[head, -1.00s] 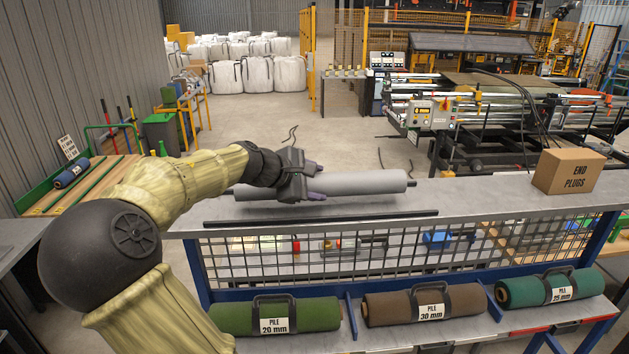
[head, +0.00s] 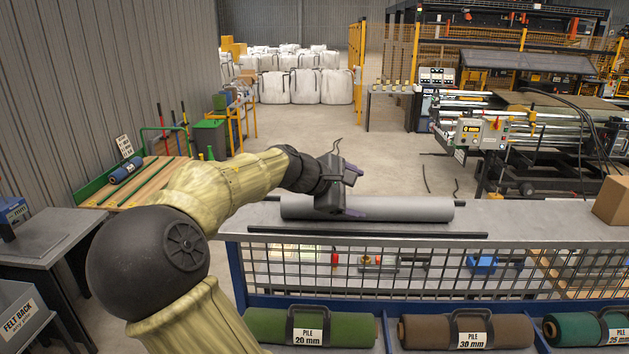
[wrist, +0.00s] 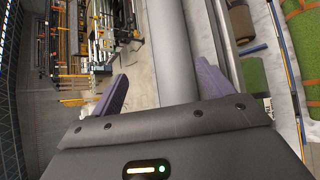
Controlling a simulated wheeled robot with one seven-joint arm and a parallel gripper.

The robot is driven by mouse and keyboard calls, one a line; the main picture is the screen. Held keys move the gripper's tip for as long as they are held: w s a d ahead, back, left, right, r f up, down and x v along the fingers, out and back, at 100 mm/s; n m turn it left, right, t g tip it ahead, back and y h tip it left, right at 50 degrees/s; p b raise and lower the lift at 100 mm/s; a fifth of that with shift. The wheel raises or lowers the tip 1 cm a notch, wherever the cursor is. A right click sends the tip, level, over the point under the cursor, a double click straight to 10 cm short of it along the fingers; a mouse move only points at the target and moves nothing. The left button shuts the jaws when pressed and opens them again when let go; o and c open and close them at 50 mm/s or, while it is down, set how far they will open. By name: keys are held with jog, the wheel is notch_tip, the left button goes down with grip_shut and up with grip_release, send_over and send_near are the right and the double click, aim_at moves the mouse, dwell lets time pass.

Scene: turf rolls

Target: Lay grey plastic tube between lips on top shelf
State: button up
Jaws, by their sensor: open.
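The grey plastic tube (head: 400,208) lies lengthwise along the top shelf (head: 520,215). The near lip (head: 360,235) is a dark bar in front of it. The far lip (head: 460,203) shows only as short dark ends behind the tube; the tube hides the rest. The tube appears to lie between the two lips. My gripper (head: 358,191) is open over the left half of the tube, one finger beyond it and one on its near side. In the wrist view the tube (wrist: 176,40) runs between the spread purple fingers; contact is not visible.
Below the shelf is a mesh panel (head: 400,270), then labelled rolls: green (head: 345,328), brown (head: 420,332) and teal (head: 575,330). A cardboard box (head: 612,202) stands at the shelf's right. Floor behind the shelf is mostly clear.

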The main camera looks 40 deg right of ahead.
jog(key=b+v, duration=0.3)
jog(key=v, duration=1.2)
jog(key=shift+b, duration=0.35)
jog(key=shift+a, duration=0.2)
